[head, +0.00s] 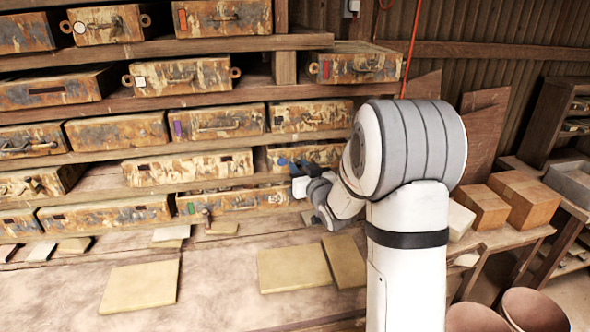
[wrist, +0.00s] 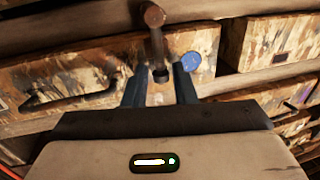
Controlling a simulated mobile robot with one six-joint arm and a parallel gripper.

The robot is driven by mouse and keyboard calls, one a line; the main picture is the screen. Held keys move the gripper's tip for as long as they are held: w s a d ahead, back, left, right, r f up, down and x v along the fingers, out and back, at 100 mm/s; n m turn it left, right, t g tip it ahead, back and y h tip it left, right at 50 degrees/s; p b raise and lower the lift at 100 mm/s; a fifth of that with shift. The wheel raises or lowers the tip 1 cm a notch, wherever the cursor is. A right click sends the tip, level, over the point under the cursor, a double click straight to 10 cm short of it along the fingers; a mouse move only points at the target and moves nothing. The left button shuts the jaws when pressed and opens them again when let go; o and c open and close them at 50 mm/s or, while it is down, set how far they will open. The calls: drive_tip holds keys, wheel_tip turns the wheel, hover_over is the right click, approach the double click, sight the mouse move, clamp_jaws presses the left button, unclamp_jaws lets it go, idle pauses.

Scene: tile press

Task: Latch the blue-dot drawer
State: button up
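The blue-dot drawer (wrist: 100,66) is a rusty, paint-worn front with a round blue dot (wrist: 191,62) and a dark handle (wrist: 70,97). A brown latch peg (wrist: 155,17) with a short rod stands at the drawer's edge, beside the dot. In the wrist view my gripper (wrist: 160,86) is open, one finger on each side of the rod's end, with gaps visible. Whether a finger touches it I cannot tell.
Neighbouring rusty drawers with coloured marks, such as the purple-marked one (head: 215,122) and green-marked one (head: 232,200), fill the wooden shelves. Tiles (head: 293,268) lie on the dusty bench below. Wooden blocks (head: 525,198) stand on a side table at right.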

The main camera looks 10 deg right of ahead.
drive_tip(key=shift+o, duration=0.4)
drive_tip(key=s+d+b, duration=0.1)
drive_tip(key=s+b, duration=0.1)
drive_tip(key=s, duration=0.5)
drive_tip(key=shift+s+d+b, duration=0.25)
drive_tip(key=shift+s+b, duration=0.05)
drive_tip(key=shift+s, duration=0.05)
drive_tip(key=s+a+f+m+g+h, duration=0.1)
drive_tip(key=s+g, duration=0.6)
drive_tip(key=s, duration=0.8)
drive_tip(key=s+a+f+m+g+h, duration=0.1)
drive_tip(key=s+g, duration=0.6)
drive_tip(key=s, duration=0.9)
wheel_tip(320, 180, down, 3)
drive_tip(key=shift+a+r+g+h, duration=0.1)
drive_tip(key=shift+a+g+h, duration=0.2)
drive_tip(key=shift+a+h, duration=0.5)
